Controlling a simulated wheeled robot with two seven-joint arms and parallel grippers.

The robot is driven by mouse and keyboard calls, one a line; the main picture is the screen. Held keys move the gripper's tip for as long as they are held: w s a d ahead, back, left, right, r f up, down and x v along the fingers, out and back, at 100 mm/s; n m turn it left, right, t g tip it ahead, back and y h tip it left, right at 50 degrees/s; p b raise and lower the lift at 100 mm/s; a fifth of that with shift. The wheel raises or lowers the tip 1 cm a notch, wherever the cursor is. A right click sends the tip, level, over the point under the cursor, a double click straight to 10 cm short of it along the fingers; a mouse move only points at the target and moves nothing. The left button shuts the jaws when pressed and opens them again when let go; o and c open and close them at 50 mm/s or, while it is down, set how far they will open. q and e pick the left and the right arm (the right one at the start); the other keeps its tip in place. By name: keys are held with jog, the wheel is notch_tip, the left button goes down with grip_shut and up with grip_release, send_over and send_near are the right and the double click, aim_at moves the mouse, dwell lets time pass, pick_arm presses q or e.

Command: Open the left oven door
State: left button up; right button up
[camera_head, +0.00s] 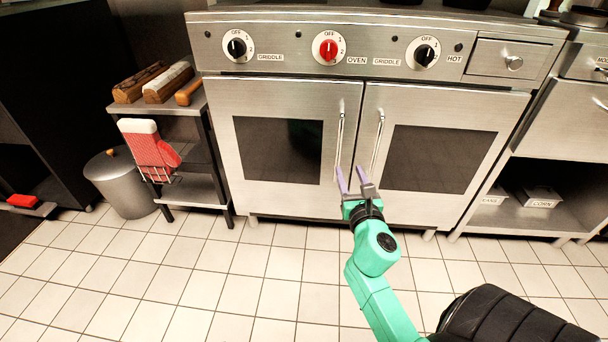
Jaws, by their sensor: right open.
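The left oven door (258,181) is a steel door with a dark window, and it looks shut. Its vertical bar handle (340,140) runs along the door's right edge. The right oven door (421,200) beside it also looks shut, with its own handle (377,144). The left finger overlaps the area just below that handle in the picture. I cannot tell whether it touches. My left gripper is not in view.
Knobs, one red (328,47), line the panel above the doors. A small shelf cart (189,108) with a red mitt (149,150) and a lidded bin (122,183) stand left of the oven. Tiled floor (230,270) in front is clear. Open shelves (530,215) stand at the right.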

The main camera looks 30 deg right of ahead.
aim_at(341, 143)
jog(key=b+x, duration=0.1)
jog(key=x, duration=1.3)
jog(key=shift+w+d+b, duration=0.2)
jog(key=shift+d+b, duration=0.15)
jog(key=shift+b, duration=0.05)
grip_shut()
dwell(0.4)
